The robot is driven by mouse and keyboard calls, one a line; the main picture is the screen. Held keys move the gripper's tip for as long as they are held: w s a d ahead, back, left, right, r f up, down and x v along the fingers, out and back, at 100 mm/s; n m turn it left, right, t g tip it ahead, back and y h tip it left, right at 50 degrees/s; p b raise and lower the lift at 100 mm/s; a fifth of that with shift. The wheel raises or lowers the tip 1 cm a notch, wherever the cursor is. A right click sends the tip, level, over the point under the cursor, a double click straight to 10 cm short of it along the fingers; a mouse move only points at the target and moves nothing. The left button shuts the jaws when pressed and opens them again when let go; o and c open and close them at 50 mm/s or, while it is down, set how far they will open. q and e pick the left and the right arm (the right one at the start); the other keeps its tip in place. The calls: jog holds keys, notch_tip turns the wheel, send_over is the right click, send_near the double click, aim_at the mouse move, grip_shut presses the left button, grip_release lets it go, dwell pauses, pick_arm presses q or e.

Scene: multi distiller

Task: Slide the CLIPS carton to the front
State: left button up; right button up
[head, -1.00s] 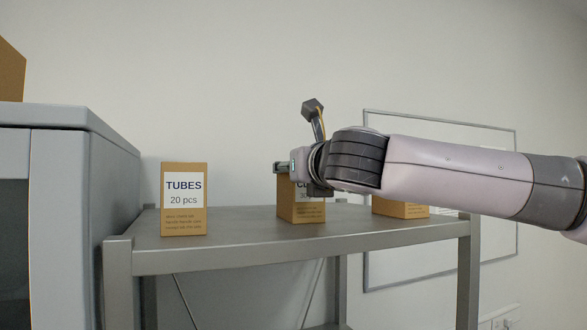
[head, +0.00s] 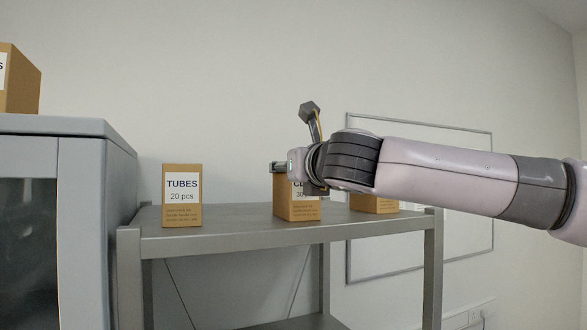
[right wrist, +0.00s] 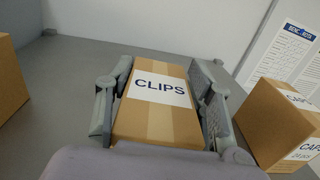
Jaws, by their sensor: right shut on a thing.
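The CLIPS carton (head: 297,208) is a brown box with a white label, upright on the grey metal shelf (head: 235,220), close to its front edge. My right arm comes in from the right, and my right gripper (right wrist: 163,78) is shut on the carton. In the right wrist view, one finger lies along each side of the CLIPS carton (right wrist: 158,118). In the head view the gripper and arm hide the carton's upper right part and some of its label. My left gripper is not in view.
A TUBES carton (head: 182,212) stands to the left on the shelf. A CAPS carton (right wrist: 275,125) stands close on the right, partly behind my arm in the head view. A grey cabinet (head: 100,150) with a carton (head: 22,80) on top is at far left.

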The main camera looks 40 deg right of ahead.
jog(key=o, duration=1.3)
jog(key=shift+s, duration=0.1)
jog(key=v, duration=1.2)
